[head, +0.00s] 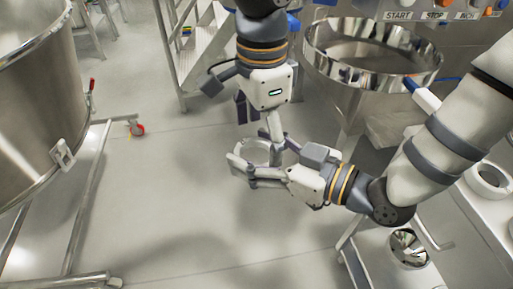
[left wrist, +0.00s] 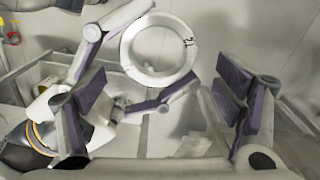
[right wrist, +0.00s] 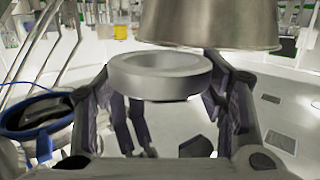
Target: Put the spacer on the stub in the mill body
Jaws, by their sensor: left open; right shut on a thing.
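The spacer, a pale grey ring (right wrist: 160,86), is held level between the fingers of my right gripper (head: 254,160), which is shut on it in mid-air over the floor. The ring also shows in the left wrist view (left wrist: 152,76), with the right gripper's fingers around it. My left gripper (head: 259,116) is open and empty. It is above and close to the spacer, its two purple-padded fingers apart with the ring beyond them. A steel funnel-like bowl (head: 408,250) is set in a white unit at the lower right; I cannot tell if it is the mill body. No stub is discernible.
A large steel vessel (head: 30,95) on a wheeled frame stands at the left. A wide steel bowl (head: 350,75) stands at the back right below a control panel (head: 450,12). A white ring-shaped part (head: 490,178) sits at the right edge. The middle floor is clear.

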